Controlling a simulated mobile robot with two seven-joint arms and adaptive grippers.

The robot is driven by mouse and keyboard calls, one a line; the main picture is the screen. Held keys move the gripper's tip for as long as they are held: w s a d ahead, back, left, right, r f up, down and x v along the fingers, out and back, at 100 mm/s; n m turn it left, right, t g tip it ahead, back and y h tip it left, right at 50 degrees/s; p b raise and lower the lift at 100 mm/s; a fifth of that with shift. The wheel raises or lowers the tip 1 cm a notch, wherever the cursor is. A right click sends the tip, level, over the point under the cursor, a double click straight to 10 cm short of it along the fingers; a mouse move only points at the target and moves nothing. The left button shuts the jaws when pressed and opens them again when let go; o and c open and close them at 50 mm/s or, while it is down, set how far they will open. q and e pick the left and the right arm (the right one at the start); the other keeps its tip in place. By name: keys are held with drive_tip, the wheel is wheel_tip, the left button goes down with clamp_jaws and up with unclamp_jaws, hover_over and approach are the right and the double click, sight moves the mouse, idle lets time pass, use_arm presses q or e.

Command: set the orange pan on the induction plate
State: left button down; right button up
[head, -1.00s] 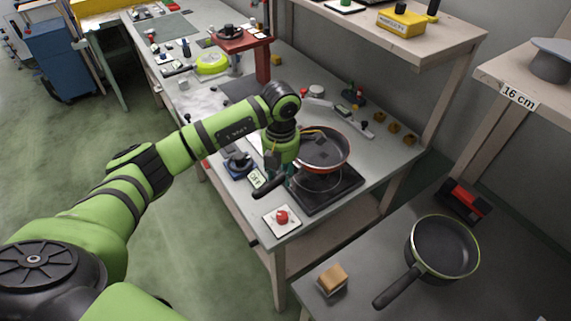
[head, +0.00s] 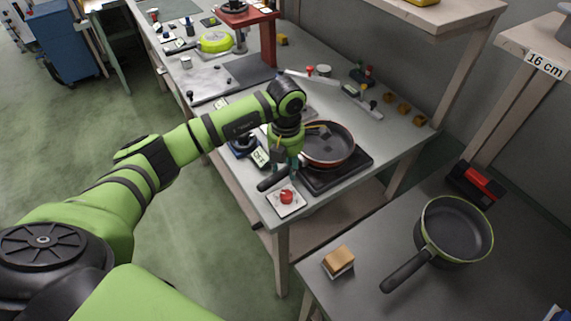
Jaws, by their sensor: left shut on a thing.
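The orange pan (head: 341,139), dark inside with an orange rim, is over the black induction plate (head: 352,174) near the front end of the workbench. It looks level and at or very close to the plate's surface; I cannot tell whether it touches. The pan covers much of the plate, whose front and right parts show. My left gripper (head: 284,172) is shut on the pan's dark handle (head: 268,183), left of the plate. The fingers are partly hidden by the wrist. My right gripper is not in view.
A red button on a white base (head: 286,198) sits close in front of the gripper. A green-rimmed pan (head: 455,229) and a sponge-like block (head: 338,258) lie on the nearer table (head: 400,214). A red stand (head: 268,45) rises behind my arm.

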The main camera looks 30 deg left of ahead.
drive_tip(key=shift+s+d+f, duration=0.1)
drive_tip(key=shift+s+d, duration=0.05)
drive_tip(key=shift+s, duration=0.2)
use_arm(q)
drive_tip(key=shift+f, duration=0.15)
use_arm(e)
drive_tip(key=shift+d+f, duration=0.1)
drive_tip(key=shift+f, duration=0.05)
use_arm(q)
drive_tip(key=c, duration=0.7)
unclamp_jaws()
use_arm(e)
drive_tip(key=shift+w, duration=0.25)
